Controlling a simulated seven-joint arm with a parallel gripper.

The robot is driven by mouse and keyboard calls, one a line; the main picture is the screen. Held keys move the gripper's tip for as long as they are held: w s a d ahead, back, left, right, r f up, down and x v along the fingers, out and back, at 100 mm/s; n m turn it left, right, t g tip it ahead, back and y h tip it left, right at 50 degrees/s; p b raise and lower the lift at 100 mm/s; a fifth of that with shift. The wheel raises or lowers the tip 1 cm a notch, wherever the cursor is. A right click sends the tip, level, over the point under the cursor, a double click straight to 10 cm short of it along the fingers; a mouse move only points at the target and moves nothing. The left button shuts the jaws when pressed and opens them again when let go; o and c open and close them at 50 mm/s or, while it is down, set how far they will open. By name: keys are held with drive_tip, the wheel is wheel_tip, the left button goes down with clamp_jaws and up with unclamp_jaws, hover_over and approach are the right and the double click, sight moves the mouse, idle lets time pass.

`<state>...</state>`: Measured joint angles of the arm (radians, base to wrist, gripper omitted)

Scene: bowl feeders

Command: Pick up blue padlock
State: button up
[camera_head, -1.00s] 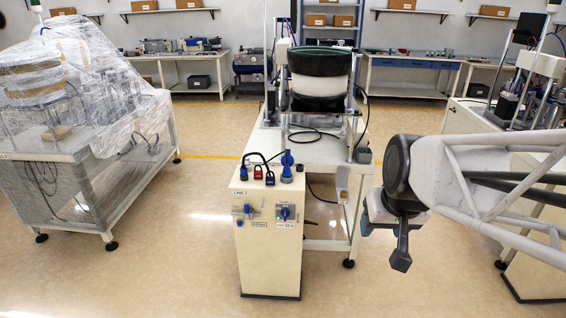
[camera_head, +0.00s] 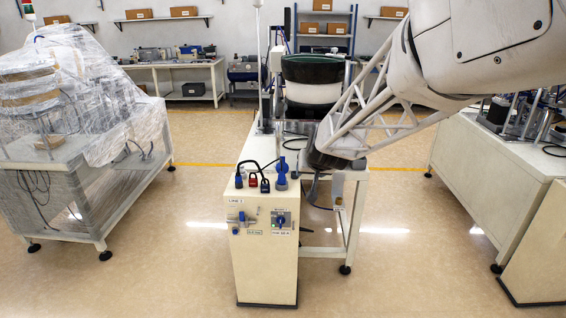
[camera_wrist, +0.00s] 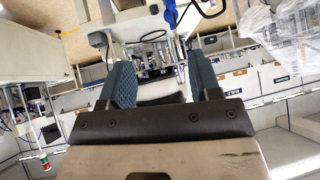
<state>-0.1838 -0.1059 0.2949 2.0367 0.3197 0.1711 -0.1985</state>
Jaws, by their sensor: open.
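A small dark-blue padlock (camera_head: 239,181) stands at the left of a short row on top of the cream cabinet (camera_head: 266,245) in the head view. A red padlock (camera_head: 253,180) and a dark padlock (camera_head: 265,185) stand to its right. My gripper (camera_wrist: 163,82) is open and empty in the wrist view, its two blue-padded fingers well apart. In the head view my arm's end is right of the padlocks, near the table; the fingers cannot be made out there. I cannot pick out the blue padlock in the wrist view.
A taller blue connector (camera_head: 281,172) stands right of the padlocks, with a black cable (camera_head: 262,162) arching near them. A bowl feeder (camera_head: 312,82) stands behind on the table. Open floor lies left of the cabinet, before a plastic-wrapped machine (camera_head: 85,100).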

drive_tip(key=w+a+f+t, duration=0.1)
drive_tip(key=w+a+f, duration=0.4)
drive_tip(key=w, duration=0.3)
drive_tip(key=w+a+f+t, duration=0.2)
drive_tip(key=w+a+f, duration=0.25)
drive_tip(key=w, duration=0.35)
drive_tip(key=m+t+h, duration=0.1)
drive_tip(key=t+h, duration=0.1)
approach(265, 187)
drive_tip(key=x, duration=0.3)
drive_tip(key=shift+w+f, duration=0.1)
drive_tip(key=shift+w, duration=0.15)
drive_tip(key=shift+x, duration=1.3)
drive_tip(key=shift+x, duration=2.6)
drive_tip(key=shift+f, duration=0.1)
